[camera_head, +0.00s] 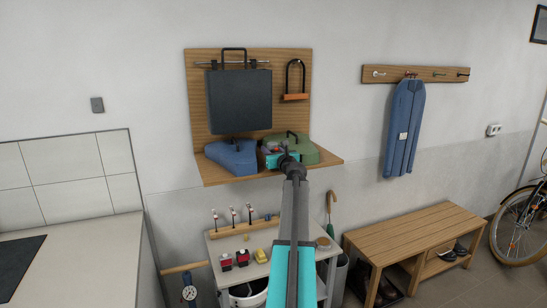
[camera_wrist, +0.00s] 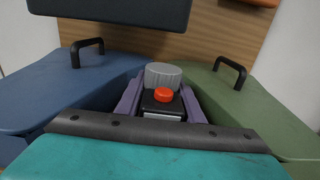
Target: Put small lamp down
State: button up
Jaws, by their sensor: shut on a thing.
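My gripper (camera_wrist: 163,98) is over the wooden wall shelf (camera_head: 325,170), between a blue case and a green case. Its purple fingers are shut on a small dark block with a red round top, which I take to be the small lamp (camera_wrist: 163,96). A grey ribbed cylinder (camera_wrist: 163,74) shows just behind it; I cannot tell whether it is part of the lamp. In the head view my gripper (camera_head: 272,152) hides most of the lamp. I cannot tell whether the lamp touches the shelf.
The blue case (camera_head: 231,157) is close on the left and the green case (camera_head: 318,152) close on the right, each with a black handle. A dark panel (camera_head: 238,100) hangs above. Below, a small table (camera_head: 290,268) holds red and yellow items. A wooden bench (camera_head: 400,235) stands right.

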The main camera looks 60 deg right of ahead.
jog(key=shift+r, duration=0.1)
jog(key=shift+r+b, duration=0.35)
jog(key=shift+r, duration=1.3)
jog(key=s+a+r+b, duration=0.1)
jog(key=s+a+b, duration=0.1)
jog(key=s+a, duration=0.7)
jog(key=a, duration=0.4)
jog(key=shift+s+r, duration=0.15)
jog(key=shift+r, duration=0.1)
jog(key=shift+s, duration=0.15)
